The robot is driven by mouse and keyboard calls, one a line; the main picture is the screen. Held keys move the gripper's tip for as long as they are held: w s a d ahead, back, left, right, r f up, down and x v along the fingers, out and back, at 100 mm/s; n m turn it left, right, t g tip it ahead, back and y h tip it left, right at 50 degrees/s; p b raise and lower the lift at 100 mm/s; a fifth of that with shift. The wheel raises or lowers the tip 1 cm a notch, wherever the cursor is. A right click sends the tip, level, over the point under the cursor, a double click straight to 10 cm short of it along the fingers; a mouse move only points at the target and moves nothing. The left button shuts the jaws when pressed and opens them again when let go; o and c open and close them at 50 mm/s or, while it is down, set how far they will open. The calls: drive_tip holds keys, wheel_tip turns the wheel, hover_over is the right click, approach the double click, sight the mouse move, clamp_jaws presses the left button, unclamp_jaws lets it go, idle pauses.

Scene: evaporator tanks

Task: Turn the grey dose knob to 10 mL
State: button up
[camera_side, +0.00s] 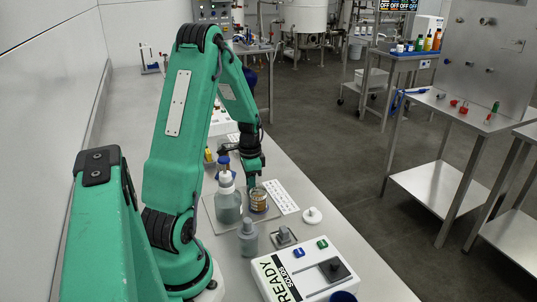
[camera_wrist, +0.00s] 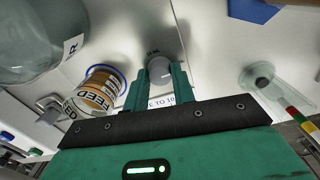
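The grey dose knob (camera_wrist: 158,72) shows in the wrist view between the tips of my gripper (camera_wrist: 162,76), with a small pale mark on its face. My gripper's two green fingers are apart, one on each side of the knob; whether they touch it cannot be seen. Small print stands just above the knob, and a white label (camera_wrist: 161,101) reading "E TO 10" shows below it. In the side view my gripper (camera_side: 251,180) points down close to the blue-topped dispenser bottle (camera_side: 228,207); the knob cannot be made out there.
An amber jar labelled FEED (camera_wrist: 97,92) stands close left of my gripper, also visible in the side view (camera_side: 259,200).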

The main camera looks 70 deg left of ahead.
drive_tip(key=c, duration=0.4)
drive_tip(key=shift+n, duration=0.3)
drive_tip(key=shift+r+n, duration=0.1)
drive_tip(key=shift+n, duration=1.8)
drive_tip(key=o, duration=1)
drive_tip(key=shift+r, duration=0.1)
drive_tip(key=shift+a+r, duration=0.1)
drive_tip(key=shift+r, duration=3.7)
